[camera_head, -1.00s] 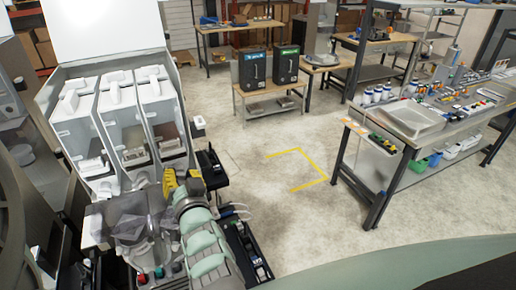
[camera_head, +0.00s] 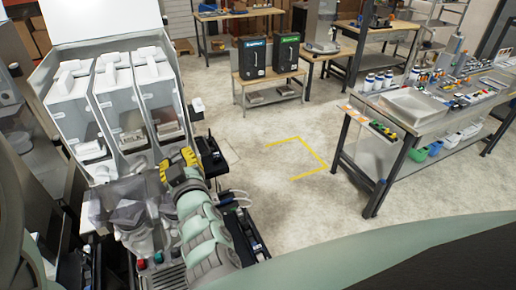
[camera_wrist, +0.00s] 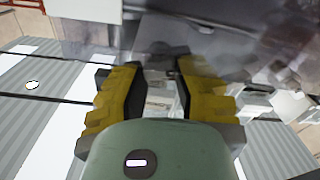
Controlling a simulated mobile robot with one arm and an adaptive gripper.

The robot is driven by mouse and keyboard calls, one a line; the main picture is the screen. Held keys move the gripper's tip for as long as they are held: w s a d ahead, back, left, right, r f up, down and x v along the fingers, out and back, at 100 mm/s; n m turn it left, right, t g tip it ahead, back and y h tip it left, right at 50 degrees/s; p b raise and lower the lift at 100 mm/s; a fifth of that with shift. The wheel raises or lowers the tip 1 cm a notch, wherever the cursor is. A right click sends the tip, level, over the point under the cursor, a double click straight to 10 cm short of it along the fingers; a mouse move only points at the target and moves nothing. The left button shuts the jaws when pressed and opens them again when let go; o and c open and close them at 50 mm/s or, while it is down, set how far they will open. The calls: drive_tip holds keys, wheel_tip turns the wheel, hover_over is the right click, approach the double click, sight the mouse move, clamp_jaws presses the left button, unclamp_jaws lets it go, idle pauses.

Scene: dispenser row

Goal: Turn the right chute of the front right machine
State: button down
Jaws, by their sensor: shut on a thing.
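The front machine (camera_head: 125,205), grey with clear, smoky parts, stands at the lower left of the head view, in front of white units. My gripper (camera_head: 178,165), with yellow-padded fingers, is at its right upper side. In the wrist view my gripper (camera_wrist: 158,88) has its fingers apart around a pale, partly see-through piece, taken to be the right chute (camera_wrist: 160,98). Its outline is blurred, so its turn angle cannot be told. In the head view my gripper and arm hide the chute.
Three white dispenser units (camera_head: 120,100) stand side by side behind the front machine. A workbench (camera_head: 410,125) with bottles and parts stands at the right. Two black bins (camera_head: 268,57) sit on a low bench at the back. The floor with a yellow corner mark (camera_head: 312,172) is clear.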

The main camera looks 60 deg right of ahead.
drive_tip(key=shift+n+b, duration=0.3)
drive_tip(key=shift+n, duration=0.5)
drive_tip(key=c, duration=0.7)
unclamp_jaws()
drive_tip(key=shift+o, duration=0.2)
drive_tip(key=v, duration=1.2)
